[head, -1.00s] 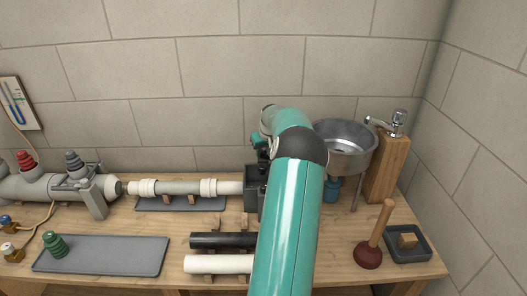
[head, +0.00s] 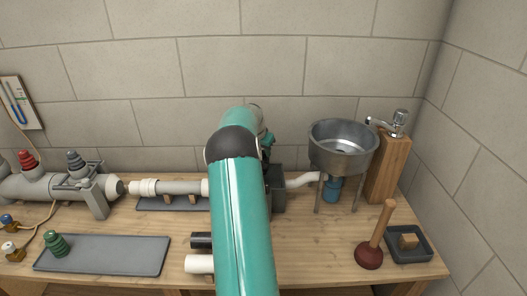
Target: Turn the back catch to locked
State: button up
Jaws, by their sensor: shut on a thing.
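The back catch cannot be made out; my arm covers the middle of the bench. A dark grey block (head: 279,190) shows in part at the right edge of my arm, in line with the pipe run. A white pipe (head: 300,181) leaves its right side toward the sink. My teal arm reaches over the bench and bends down behind its dark elbow. Some of my wrist parts show at the right of the elbow, above the block. My gripper's fingers are hidden behind the arm, so what they touch cannot be seen.
A metal sink (head: 343,147) on legs and a wooden post with a tap (head: 386,165) stand at right. A plunger (head: 372,245) and a dark tray (head: 424,246) are in front. A grey mat (head: 105,256) lies at left. Pipes (head: 165,187) run along the back.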

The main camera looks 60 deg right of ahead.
jog(key=shift+f+m+g, duration=0.1)
jog(key=shift+m+g, duration=0.3)
jog(key=shift+m, duration=0.7)
jog(key=shift+w+a+f+m, duration=0.1)
jog(key=shift+m, duration=0.2)
jog(key=o, duration=1)
jog(key=shift+r, duration=0.25)
jog(key=v, duration=1.3)
jog(key=shift+w+r, duration=0.2)
jog(key=shift+r, duration=0.1)
